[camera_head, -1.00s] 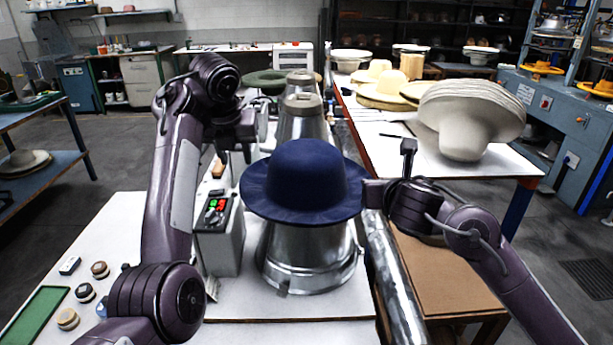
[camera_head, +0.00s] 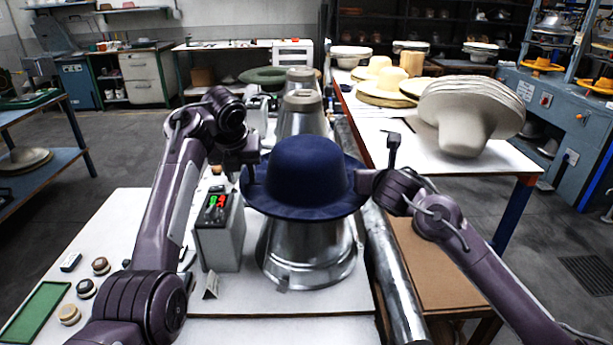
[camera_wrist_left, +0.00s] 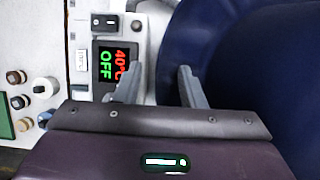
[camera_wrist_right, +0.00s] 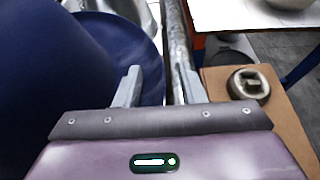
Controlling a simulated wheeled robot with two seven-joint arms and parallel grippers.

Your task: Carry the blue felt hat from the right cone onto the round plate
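The blue felt hat (camera_head: 307,178) sits crown up over the front metal cone (camera_head: 305,262). Its brim looks turned up at both sides. My left gripper (camera_head: 257,160) is at the brim's left side; in the left wrist view its fingers (camera_wrist_left: 158,88) are apart, with the blue brim (camera_wrist_left: 172,60) reaching under the right finger. My right gripper (camera_head: 364,180) is at the brim's right side; in the right wrist view its fingers (camera_wrist_right: 156,88) are apart, with the brim edge (camera_wrist_right: 152,62) between them. I cannot tell whether either touches the brim. I cannot pick out the round plate.
A control box (camera_head: 220,232) stands close left of the cone. More cones (camera_head: 301,115) stand behind, near a green hat (camera_head: 264,76). A metal tube (camera_head: 392,270) and brown board (camera_head: 450,270) lie right. A stack of pale hats (camera_head: 468,110) stands on the right table.

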